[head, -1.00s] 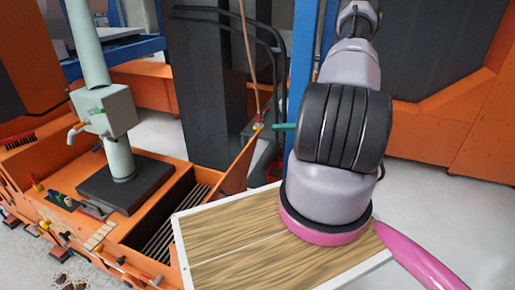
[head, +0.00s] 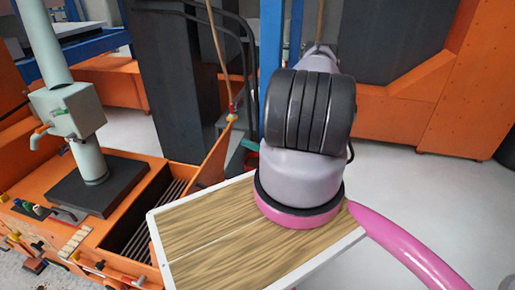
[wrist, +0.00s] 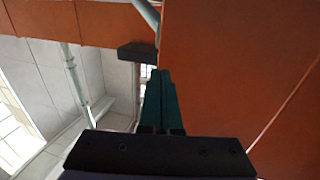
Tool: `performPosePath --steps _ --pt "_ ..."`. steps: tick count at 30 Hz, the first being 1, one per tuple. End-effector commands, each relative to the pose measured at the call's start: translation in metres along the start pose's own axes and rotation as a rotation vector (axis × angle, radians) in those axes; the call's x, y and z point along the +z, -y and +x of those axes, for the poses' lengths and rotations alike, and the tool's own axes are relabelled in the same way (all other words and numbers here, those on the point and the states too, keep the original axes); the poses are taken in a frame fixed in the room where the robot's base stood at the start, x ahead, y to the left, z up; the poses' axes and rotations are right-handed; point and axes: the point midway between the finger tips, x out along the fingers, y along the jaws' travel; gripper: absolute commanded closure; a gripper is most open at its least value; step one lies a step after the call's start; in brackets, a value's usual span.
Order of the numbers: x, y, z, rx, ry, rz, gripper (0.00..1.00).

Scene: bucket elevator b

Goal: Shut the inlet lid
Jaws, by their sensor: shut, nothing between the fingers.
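The inlet lid (head: 212,157) is an orange panel standing open and steeply tilted at the right edge of the inlet. The inlet (head: 150,212) shows dark grating bars inside its orange box. A rope (head: 218,60) runs up from a fitting at the lid's top corner. The teal fingers of my gripper (head: 243,153) are partly hidden behind my arm, just right of the lid, on its outer side and below its top corner. In the wrist view the fingers (wrist: 158,82) are shut and empty, beside a large orange surface that appears to be the lid (wrist: 230,75). Contact cannot be told.
A grey-green post with a box (head: 70,110) stands on a dark base left of the inlet. Dark column casing (head: 180,90) and a blue upright (head: 271,60) stand behind. A wood-topped board with white edging (head: 205,240) is in front. Pale floor is open at right.

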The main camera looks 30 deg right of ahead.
Motion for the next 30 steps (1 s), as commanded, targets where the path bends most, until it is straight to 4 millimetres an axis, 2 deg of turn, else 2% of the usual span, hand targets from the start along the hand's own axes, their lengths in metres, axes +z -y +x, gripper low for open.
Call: performPosePath --steps 1,6,12,30 --pt "-0.001 0.0 0.012 0.001 -0.005 0.0 1.0" --pt "-0.001 0.0 0.043 0.0 -0.003 -0.001 1.0" --pt "0.0 0.0 0.065 0.0 -0.002 -0.001 1.0" --pt "-0.001 -0.001 0.074 -0.015 -0.003 -0.001 1.0"
